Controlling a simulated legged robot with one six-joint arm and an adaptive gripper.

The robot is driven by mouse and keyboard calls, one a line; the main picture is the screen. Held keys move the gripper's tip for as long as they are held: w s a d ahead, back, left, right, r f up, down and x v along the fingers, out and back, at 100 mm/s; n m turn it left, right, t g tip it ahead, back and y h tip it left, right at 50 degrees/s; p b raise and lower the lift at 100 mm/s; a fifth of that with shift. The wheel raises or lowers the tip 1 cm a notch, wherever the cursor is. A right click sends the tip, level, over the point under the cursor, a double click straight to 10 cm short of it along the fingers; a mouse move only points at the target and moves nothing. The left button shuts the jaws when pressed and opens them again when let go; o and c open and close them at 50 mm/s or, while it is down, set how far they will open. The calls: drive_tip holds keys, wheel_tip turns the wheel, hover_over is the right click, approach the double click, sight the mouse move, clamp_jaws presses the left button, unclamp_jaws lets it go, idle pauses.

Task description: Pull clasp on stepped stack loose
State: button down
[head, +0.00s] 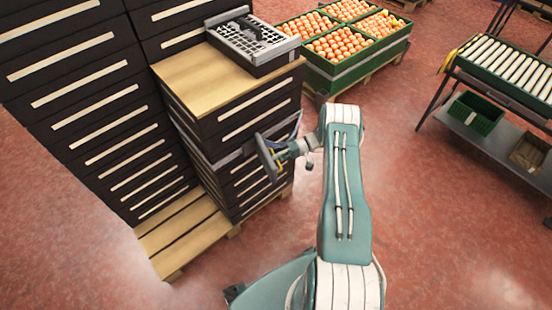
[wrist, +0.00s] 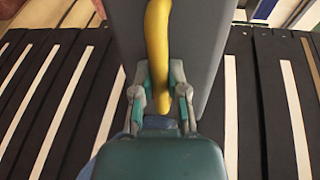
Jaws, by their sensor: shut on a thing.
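The stepped stack (head: 240,120) of dark crates with pale stripes stands at the left on a wooden pallet, with a lower step topped by a wooden board. The clasp is a grey plate (wrist: 200,50) with a curved yellow lever (wrist: 158,40), seen against the crates in the wrist view. My gripper (wrist: 161,98) is shut on the lower end of the yellow lever, one finger on each side. In the head view my gripper (head: 276,150) is at the right side of the lower step. The clasp is small and partly hidden there.
A grey slatted tray (head: 254,38) sits on the lower step. Green bins of oranges (head: 340,42) stand behind. A roller conveyor (head: 505,72) with a green crate (head: 475,114) on its shelf is at the right. The red floor (head: 440,210) right of my arm is clear.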

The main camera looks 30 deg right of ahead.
drive_tip(key=shift+s+f, duration=0.15)
drive_tip(key=shift+f, duration=0.15)
drive_tip(key=c, duration=0.6)
unclamp_jaws()
drive_tip(key=shift+c, duration=0.2)
drive_tip(key=shift+r, duration=0.1)
drive_tip(key=shift+d+r, duration=0.1)
drive_tip(key=v, duration=1.1)
drive_tip(key=shift+d, duration=0.45)
